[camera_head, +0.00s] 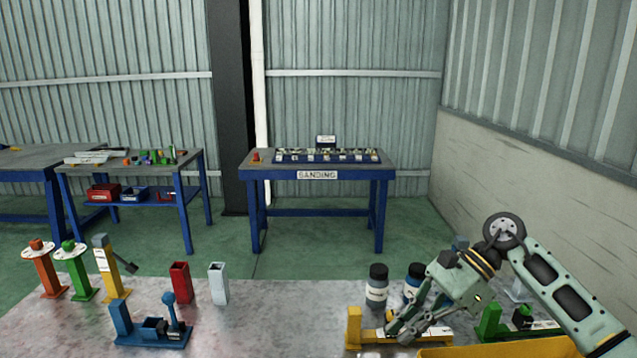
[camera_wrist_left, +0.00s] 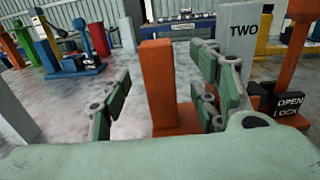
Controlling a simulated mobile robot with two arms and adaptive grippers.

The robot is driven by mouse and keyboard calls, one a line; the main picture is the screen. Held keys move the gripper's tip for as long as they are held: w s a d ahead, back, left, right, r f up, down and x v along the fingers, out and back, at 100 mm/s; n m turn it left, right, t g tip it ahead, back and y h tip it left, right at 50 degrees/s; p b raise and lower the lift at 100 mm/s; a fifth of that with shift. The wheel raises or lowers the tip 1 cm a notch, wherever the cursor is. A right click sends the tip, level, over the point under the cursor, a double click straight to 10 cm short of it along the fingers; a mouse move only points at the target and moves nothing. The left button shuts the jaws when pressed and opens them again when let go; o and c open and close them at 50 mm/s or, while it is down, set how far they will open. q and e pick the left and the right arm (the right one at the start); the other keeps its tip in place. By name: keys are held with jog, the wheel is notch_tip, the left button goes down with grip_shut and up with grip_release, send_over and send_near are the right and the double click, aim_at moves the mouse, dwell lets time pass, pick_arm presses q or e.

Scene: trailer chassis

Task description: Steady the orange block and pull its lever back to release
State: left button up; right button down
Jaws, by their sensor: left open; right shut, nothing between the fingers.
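In the left wrist view, an orange block (camera_wrist_left: 158,85) stands upright between the spread fingers of my left gripper (camera_wrist_left: 160,100). The gripper is open, and a gap shows on the left side of the block; contact on the right side is hard to tell. An orange lever (camera_wrist_left: 292,55) rises at the right, by a black "OPEN LOCK" label (camera_wrist_left: 290,105). The block and lever are not in the head view. My right gripper (camera_head: 408,328) is shut and empty, just over or against a yellow fixture (camera_head: 354,330) at the lower right of the head view.
A grey post marked "TWO" (camera_wrist_left: 240,45) stands behind the right finger. A blue fixture (camera_head: 145,338), a yellow post (camera_head: 106,270), a red holder (camera_head: 180,282) and dark bottles (camera_head: 377,285) stand on the grey surface (camera_head: 270,320). Its middle is clear.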

pick_arm(q)
jog(key=s+b, duration=0.1)
jog(key=s, duration=0.4)
jog(key=shift+s+d+f+b, duration=0.15)
jog(key=shift+s+d+b, duration=0.05)
jog(key=shift+b, duration=0.15)
jog(key=shift+s+d, duration=0.1)
jog(key=shift+s, duration=0.75)
jog(key=shift+o, duration=0.2)
jog(key=o, duration=0.5)
jog(key=s, duration=0.8)
jog(key=s+d, duration=0.1)
jog(key=s, duration=0.3)
